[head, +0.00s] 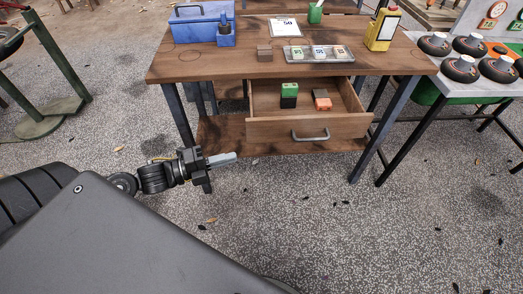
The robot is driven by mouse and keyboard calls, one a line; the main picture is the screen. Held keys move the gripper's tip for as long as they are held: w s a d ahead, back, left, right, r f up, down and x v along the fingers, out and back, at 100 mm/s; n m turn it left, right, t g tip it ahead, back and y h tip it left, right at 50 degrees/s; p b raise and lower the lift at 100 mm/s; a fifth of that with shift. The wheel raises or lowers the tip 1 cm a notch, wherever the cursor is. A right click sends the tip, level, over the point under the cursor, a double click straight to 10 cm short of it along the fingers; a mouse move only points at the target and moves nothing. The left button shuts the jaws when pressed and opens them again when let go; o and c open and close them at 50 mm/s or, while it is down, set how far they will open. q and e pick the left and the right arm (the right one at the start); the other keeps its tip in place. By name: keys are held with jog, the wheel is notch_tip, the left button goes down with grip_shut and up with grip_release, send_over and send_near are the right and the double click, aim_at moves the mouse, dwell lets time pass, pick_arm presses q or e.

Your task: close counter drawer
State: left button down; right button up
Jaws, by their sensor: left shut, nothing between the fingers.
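The counter (240,62) is a brown wooden table with dark metal legs. Its drawer (350,128) is pulled out toward me and has a grey bar handle (310,136) on its front. Inside the drawer lie a green and black block (289,92) and an orange and dark block (322,100). My left gripper (232,157) is shut and empty. In the picture it is left of the drawer front and a little below the handle, apart from both. My right gripper is not in view.
A side table with black wheels (463,69) stands at right. The speckled floor before the drawer is mostly clear, with scattered leaves.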

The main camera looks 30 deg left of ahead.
aim_at(261, 139)
pick_arm(q)
jog(key=x, duration=0.3)
jog(key=w+a+x, duration=0.1)
jog(key=x, duration=0.3)
jog(key=r+p+x, duration=0.1)
jog(key=x, duration=0.3)
jog(key=shift+w+a, duration=0.15)
jog(key=shift+a, duration=0.1)
jog(key=shift+w+a+f, duration=0.1)
jog(key=shift+w+a, duration=0.3)
jog(key=shift+w, duration=0.15)
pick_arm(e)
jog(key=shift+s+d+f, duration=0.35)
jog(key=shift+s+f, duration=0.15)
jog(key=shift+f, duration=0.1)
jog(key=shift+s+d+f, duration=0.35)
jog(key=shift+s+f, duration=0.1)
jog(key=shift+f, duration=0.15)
